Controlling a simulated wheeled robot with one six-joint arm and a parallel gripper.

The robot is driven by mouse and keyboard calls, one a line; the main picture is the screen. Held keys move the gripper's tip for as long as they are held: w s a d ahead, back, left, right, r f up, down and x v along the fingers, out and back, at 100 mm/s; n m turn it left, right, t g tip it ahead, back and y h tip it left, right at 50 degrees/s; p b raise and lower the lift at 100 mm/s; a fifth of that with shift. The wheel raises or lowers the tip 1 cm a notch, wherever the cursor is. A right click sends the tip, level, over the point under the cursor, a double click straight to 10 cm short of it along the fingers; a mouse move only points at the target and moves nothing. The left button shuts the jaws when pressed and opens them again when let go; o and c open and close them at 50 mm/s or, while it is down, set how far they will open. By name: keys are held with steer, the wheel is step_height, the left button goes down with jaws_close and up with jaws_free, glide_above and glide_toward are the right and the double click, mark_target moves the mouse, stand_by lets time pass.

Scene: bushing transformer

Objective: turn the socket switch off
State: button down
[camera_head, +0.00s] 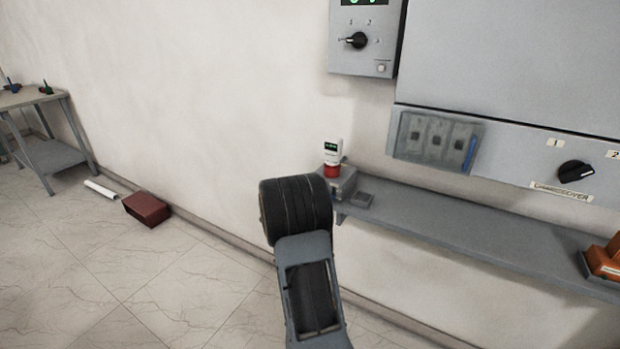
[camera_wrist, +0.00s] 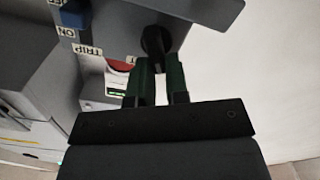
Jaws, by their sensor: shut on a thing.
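A grey socket box (camera_head: 343,182) stands at the left end of the wall shelf, with a red collar (camera_head: 332,171) and a white device (camera_head: 333,150) on it. In the wrist view the box (camera_wrist: 195,8) is seen upside down, with a black knob (camera_wrist: 155,40) on its face. My gripper (camera_wrist: 157,66) has its green fingers shut on this knob, one on either side. ON and TRIP labels show beside it, with another label partly hidden by a finger. In the head view my arm hides the gripper and the knob.
The grey shelf (camera_head: 470,229) runs right under a large cabinet (camera_head: 510,60) with a changeover knob (camera_head: 576,171). An orange object (camera_head: 606,262) sits at its right. A control box (camera_head: 366,45) hangs above. A red box (camera_head: 147,209) lies on the otherwise mostly clear floor.

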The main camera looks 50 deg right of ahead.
steer(key=shift+w+a+f+n+p, duration=0.15)
steer(key=shift+f+n+p, duration=0.1)
steer(key=shift+n+p, duration=1.55)
steer(key=shift+w+d+f+n+p, duration=0.1)
steer(key=shift+w+f+n+p, duration=0.15)
steer(key=shift+n+p, duration=1.6)
steer(key=shift+w+a+f+n+p, duration=0.2)
steer(key=shift+n+p, duration=0.8)
steer(key=shift+n, duration=1.55)
steer(key=shift+s+d+f, duration=0.1)
steer(key=c, duration=1.1)
jaws_free()
steer(key=b+v, duration=0.1)
steer(key=v, duration=1.2)
steer(key=shift+s+a+f, duration=0.1)
steer(key=shift+a, duration=0.3)
